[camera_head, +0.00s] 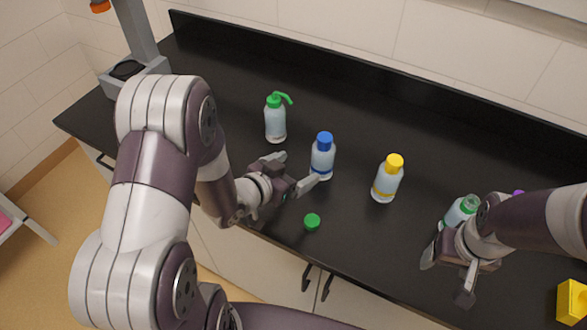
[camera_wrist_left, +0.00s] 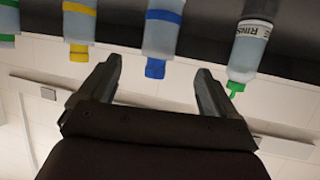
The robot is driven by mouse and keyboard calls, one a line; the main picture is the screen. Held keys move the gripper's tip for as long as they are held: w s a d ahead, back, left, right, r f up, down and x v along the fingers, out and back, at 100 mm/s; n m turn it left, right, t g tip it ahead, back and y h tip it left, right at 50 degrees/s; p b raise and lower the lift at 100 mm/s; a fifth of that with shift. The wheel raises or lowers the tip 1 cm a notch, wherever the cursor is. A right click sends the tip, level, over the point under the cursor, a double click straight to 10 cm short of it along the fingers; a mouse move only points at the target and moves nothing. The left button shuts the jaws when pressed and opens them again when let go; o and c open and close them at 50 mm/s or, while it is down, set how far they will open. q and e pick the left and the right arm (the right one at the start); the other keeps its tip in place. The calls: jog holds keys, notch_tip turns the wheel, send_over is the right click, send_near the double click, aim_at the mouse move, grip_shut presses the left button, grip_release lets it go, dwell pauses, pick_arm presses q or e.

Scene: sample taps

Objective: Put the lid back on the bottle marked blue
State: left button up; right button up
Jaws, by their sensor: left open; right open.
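The bottle marked blue (camera_head: 322,162) stands upright on the black bench, with a blue band low on its body. Its blue lid (camera_head: 324,139) sits on its top. In the left wrist view, which looks upside down, the blue bottle (camera_wrist_left: 163,35) and its blue lid (camera_wrist_left: 155,68) show between the fingers' directions, beyond the tips. My left gripper (camera_head: 296,172) is open and empty, just left of the bottle and low, its fingers pointing towards it. My right gripper (camera_head: 447,278) is open near the bench's front right, by a lidless green-marked bottle (camera_head: 460,211).
A green lid (camera_head: 312,222) lies near the front edge. A green-spout squeeze bottle (camera_head: 275,120) stands behind left, a yellow-lidded bottle (camera_head: 388,179) to the right. A purple thing (camera_head: 518,193) is partly hidden by my right arm. A yellow block (camera_head: 572,301) is far right.

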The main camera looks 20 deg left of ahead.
pick_arm(q)
jog(key=shift+a, duration=0.1)
jog(key=s+a+r+n+g+y, duration=0.2)
jog(key=s+n+g+y, duration=0.2)
jog(key=s+g, duration=0.6)
jog(key=s+y, duration=0.1)
jog(key=s, duration=0.3)
jog(key=shift+a+r+n+g, duration=0.15)
jog(key=shift+a+n+g, duration=0.15)
jog(key=shift+a+g, duration=0.1)
